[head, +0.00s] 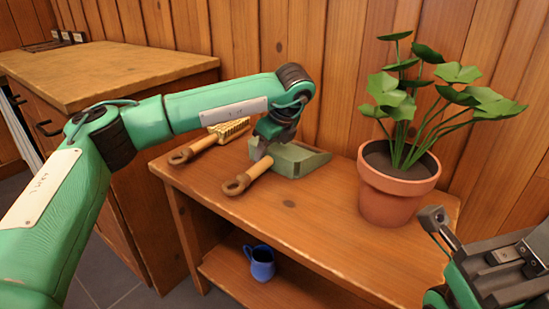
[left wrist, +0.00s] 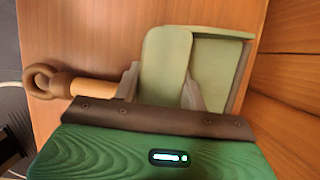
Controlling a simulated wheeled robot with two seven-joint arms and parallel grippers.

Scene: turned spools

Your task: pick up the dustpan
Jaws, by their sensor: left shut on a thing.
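The dustpan (head: 300,160) is green with a pale wooden handle ending in a brown loop. It lies on the wooden bench, its handle pointing to the front left. My left gripper (head: 266,148) comes down over the handle end of the pan and is shut on its green raised part. The left wrist view shows the dustpan (left wrist: 215,65) with that part between the two grey fingers of the gripper (left wrist: 162,88). My right gripper (head: 478,235) is at the lower right, its fingers apart, away from the dustpan and partly cut off by the frame.
A brush (head: 205,142) with tan bristles lies just left of the dustpan. A potted plant (head: 398,190) stands on the bench to the right. A blue mug (head: 261,263) is on the lower shelf. A wooden wall closes the back; the bench (head: 300,225) is clear in front.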

